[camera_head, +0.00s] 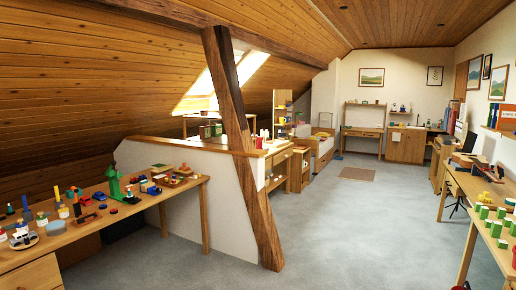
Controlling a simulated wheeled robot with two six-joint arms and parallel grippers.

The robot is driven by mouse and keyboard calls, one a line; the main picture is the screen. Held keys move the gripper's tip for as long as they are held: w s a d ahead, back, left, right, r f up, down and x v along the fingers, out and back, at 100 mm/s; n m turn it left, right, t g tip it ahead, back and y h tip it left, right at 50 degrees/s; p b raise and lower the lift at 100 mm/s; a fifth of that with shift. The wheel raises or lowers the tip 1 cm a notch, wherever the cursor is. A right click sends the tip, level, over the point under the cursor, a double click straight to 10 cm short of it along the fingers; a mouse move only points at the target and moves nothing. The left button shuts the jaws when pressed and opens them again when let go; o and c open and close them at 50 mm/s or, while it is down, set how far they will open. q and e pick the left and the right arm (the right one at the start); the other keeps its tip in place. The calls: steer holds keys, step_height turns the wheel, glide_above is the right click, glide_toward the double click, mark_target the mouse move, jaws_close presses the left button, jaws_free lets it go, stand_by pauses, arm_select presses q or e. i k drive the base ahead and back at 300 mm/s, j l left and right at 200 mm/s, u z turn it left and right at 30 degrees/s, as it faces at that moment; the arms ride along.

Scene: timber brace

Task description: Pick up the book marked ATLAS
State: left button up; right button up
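No lettering that I can read as ATLAS shows anywhere in the head view, so I cannot tell which book it is. Small coloured upright items that may be books or binders (507,118) stand on a wall shelf at the far right edge; their markings are too small to read. Neither of my grippers can be made out. A small dark shape at the bottom edge, right of centre, is too cut off to identify.
A slanted timber brace (238,150) stands at the end of a low white wall (190,165). A cluttered workbench (60,240) is at left, a table with green blocks (478,195) at right. Open grey floor (340,215) runs between them toward the back desks.

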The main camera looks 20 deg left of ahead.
mark_target(259, 141)
steer(key=i+z, duration=0.4)
steer(key=i, duration=1.3)
steer(key=i+l+u, duration=0.1)
steer(key=i, duration=1.6)
steer(key=i+u, duration=0.1)
steer(key=i, duration=0.45)
steer(key=i+l+u, duration=0.15)
steer(key=i, duration=0.45)
steer(key=i+u, duration=0.1)
steer(key=i, duration=0.45)
steer(key=i+u, duration=0.2)
steer(key=i, duration=0.4)
steer(key=i+u, duration=0.15)
steer(key=i, duration=0.5)
steer(key=i+l+u, duration=0.2)
steer(key=i, duration=0.4)
